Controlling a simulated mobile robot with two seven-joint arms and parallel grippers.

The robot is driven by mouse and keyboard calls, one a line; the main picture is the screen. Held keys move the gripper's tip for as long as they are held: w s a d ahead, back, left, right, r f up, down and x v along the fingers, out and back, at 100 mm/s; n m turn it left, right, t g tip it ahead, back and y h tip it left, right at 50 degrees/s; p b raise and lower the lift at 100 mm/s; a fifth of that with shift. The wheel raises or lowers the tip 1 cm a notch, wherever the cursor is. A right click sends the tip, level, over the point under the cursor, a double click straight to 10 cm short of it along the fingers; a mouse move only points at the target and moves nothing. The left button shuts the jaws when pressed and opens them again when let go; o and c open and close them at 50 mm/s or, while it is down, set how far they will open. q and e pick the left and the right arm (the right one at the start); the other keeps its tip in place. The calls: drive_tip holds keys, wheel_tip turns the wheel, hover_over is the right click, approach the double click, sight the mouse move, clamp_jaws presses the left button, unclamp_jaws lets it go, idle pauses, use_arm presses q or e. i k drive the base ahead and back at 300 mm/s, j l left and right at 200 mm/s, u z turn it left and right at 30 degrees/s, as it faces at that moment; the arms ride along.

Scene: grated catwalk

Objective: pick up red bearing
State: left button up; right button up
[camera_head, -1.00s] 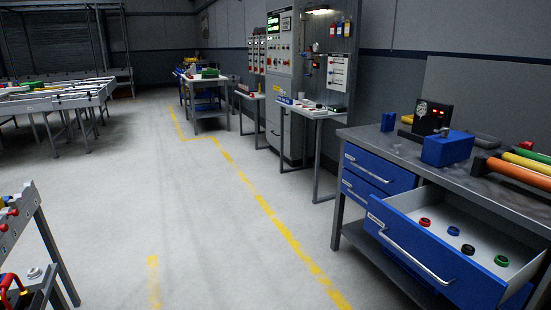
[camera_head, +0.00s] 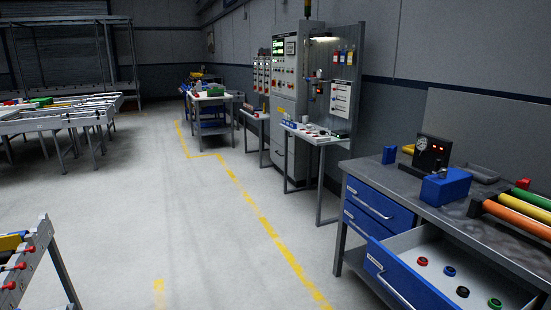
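The red bearing (camera_head: 423,261) is a small red ring with a dark centre. It lies in the open drawer (camera_head: 396,284) of the blue and grey workbench at the lower right, nearest the drawer's left end. A blue bearing (camera_head: 449,271), a black bearing (camera_head: 463,291) and a green bearing (camera_head: 494,303) lie in a row to its right. Neither of my grippers is in view.
The workbench top (camera_head: 402,181) holds a blue box (camera_head: 446,186), a dark gauge unit (camera_head: 432,152) and coloured rollers (camera_head: 522,212). A control cabinet (camera_head: 297,100) and small table (camera_head: 314,134) stand beyond. The floor (camera_head: 200,230) left of the bench is clear. A rack (camera_head: 30,265) stands at lower left.

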sight(422, 261)
drive_tip(key=z, duration=1.3)
